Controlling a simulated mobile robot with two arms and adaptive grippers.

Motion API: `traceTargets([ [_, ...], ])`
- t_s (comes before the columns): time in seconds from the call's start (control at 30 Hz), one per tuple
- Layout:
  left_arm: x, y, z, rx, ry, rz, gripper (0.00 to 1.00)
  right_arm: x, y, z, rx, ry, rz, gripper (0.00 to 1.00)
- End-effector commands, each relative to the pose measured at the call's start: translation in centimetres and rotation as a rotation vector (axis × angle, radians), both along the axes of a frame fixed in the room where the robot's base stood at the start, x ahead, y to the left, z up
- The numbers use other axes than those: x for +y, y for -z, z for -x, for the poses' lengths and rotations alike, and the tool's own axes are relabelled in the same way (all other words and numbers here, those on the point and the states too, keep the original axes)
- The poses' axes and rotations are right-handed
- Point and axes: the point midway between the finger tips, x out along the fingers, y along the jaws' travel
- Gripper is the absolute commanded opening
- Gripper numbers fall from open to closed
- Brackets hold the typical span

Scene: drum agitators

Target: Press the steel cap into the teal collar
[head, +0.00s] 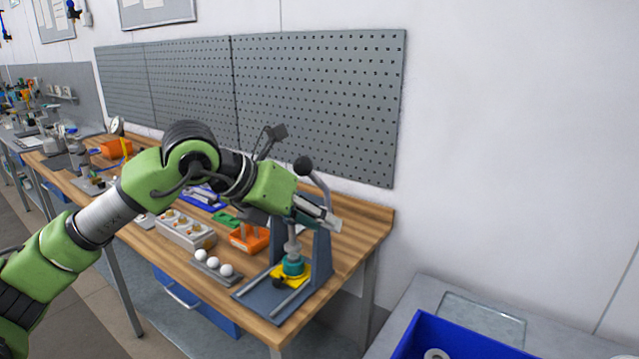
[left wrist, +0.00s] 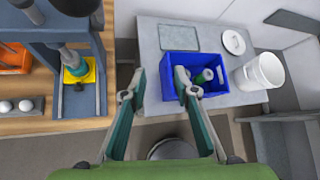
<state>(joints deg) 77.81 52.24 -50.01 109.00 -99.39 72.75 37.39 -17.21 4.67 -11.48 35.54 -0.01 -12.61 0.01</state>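The teal collar (head: 293,267) sits on a yellow plate (head: 305,274) in the base of a blue-grey press (head: 321,258). The press's grey ram (head: 292,245) stands right above the collar. I cannot make out the steel cap apart from the ram. The press lever ends in a black knob (head: 303,165). My left gripper (head: 333,219) is above and in front of the press in the head view. In the left wrist view it (left wrist: 155,88) is open and empty, and the collar (left wrist: 77,68) shows to its left. My right gripper is in neither view.
White balls in a holder (head: 213,263), an orange bin (head: 249,239) and a grey tray (head: 186,231) stand left of the press. A blue crate (left wrist: 168,92) holding parts and a white bucket (left wrist: 262,72) are on the grey side table (left wrist: 151,40). A pegboard (head: 320,100) stands behind.

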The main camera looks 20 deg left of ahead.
Motion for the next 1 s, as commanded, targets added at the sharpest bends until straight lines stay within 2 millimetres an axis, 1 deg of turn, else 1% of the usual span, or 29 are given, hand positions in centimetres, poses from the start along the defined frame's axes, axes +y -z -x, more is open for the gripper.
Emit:
traceTargets([
  [0.03, 2.5, -0.8, -0.5, -0.013, -0.060, -0.059, 0.28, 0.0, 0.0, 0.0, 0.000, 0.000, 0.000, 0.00],
  [0.1, 5.2, -1.4, -0.9, -0.017, -0.128, -0.121, 0.28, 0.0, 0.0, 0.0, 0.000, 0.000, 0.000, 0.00],
  [0.2, 7.3, -2.0, -1.1, -0.020, -0.185, -0.168, 0.28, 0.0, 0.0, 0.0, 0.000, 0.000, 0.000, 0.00],
  [0.27, 7.8, -2.2, -1.3, -0.020, -0.200, -0.178, 0.28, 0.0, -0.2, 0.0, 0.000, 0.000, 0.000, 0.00],
  [0.37, 7.6, -2.4, -2.1, -0.017, -0.203, -0.181, 0.28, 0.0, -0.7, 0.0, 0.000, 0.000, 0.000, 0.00],
  [0.47, 7.0, -2.5, -3.6, -0.017, -0.201, -0.182, 0.28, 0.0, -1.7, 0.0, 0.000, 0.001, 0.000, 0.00],
  [0.8, 4.6, -2.6, -10.1, -0.016, -0.198, -0.180, 0.28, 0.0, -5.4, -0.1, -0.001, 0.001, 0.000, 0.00],
  [0.9, 4.0, -2.5, -11.6, -0.016, -0.199, -0.179, 0.28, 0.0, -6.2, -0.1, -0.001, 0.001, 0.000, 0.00],
  [1.0, 3.7, -2.3, -12.7, -0.017, -0.198, -0.180, 0.28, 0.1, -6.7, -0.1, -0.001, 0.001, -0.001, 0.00],
])
